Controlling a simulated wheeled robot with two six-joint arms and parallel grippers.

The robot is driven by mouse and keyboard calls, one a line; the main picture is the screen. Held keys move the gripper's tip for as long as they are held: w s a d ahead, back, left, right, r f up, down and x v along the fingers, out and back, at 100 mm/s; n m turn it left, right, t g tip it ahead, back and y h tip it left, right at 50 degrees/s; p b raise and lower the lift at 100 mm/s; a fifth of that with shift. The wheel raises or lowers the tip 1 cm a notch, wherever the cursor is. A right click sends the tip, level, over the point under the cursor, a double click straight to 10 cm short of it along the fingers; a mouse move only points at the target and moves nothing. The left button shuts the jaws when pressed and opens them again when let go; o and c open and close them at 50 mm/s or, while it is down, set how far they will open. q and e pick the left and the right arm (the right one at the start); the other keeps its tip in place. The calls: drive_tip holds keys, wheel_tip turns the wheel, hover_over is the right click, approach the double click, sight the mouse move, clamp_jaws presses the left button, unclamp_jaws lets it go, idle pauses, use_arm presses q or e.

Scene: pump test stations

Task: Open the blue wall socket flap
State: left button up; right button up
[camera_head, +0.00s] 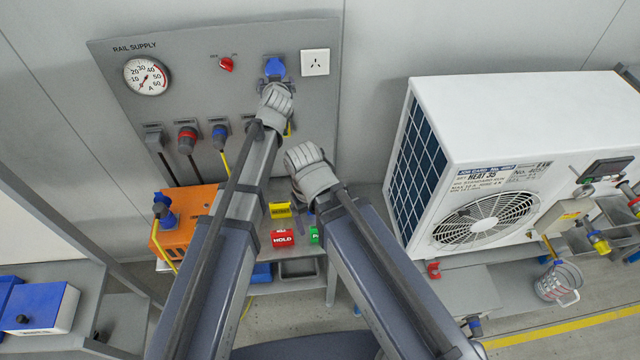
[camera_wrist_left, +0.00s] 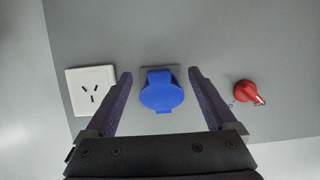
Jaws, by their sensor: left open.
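The blue wall socket flap (camera_head: 274,67) is near the top of the grey rail supply panel, left of a white socket. In the left wrist view the round blue flap (camera_wrist_left: 161,95) faces me and appears closed. My left gripper (camera_wrist_left: 160,75) is open, with one finger on each side of the flap in the picture and no visible contact. In the head view my left gripper (camera_head: 274,84) is just below the flap, its jaws mostly hidden by the wrist. My right wrist is lower and to the right; its jaws are mostly hidden.
The panel has a gauge (camera_head: 147,76), a red knob (camera_head: 226,64), a white socket (camera_head: 315,62) and several plugs with cables. An orange box (camera_head: 186,245) stands below. A white outdoor unit (camera_head: 530,140) stands at the right.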

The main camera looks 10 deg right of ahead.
use_arm(q)
drive_tip(key=s+f+t+b, duration=0.1)
drive_tip(key=s+t+b, duration=0.3)
drive_tip(key=s+b, duration=0.3)
drive_tip(key=s+d+f+m+g+h+b, duration=0.35)
drive_tip(key=d+f+m+h, duration=0.25)
drive_tip(key=d+h, duration=0.4)
drive_tip(key=s+f+m+g+y+b, duration=0.1)
drive_tip(key=s+f+g+y+b, duration=0.1)
drive_tip(key=s+f+g, duration=0.7)
drive_tip(key=shift+s+f+m+y, duration=0.3)
drive_tip(key=shift+s+f+y, duration=0.25)
drive_tip(key=shift+f, duration=2.2)
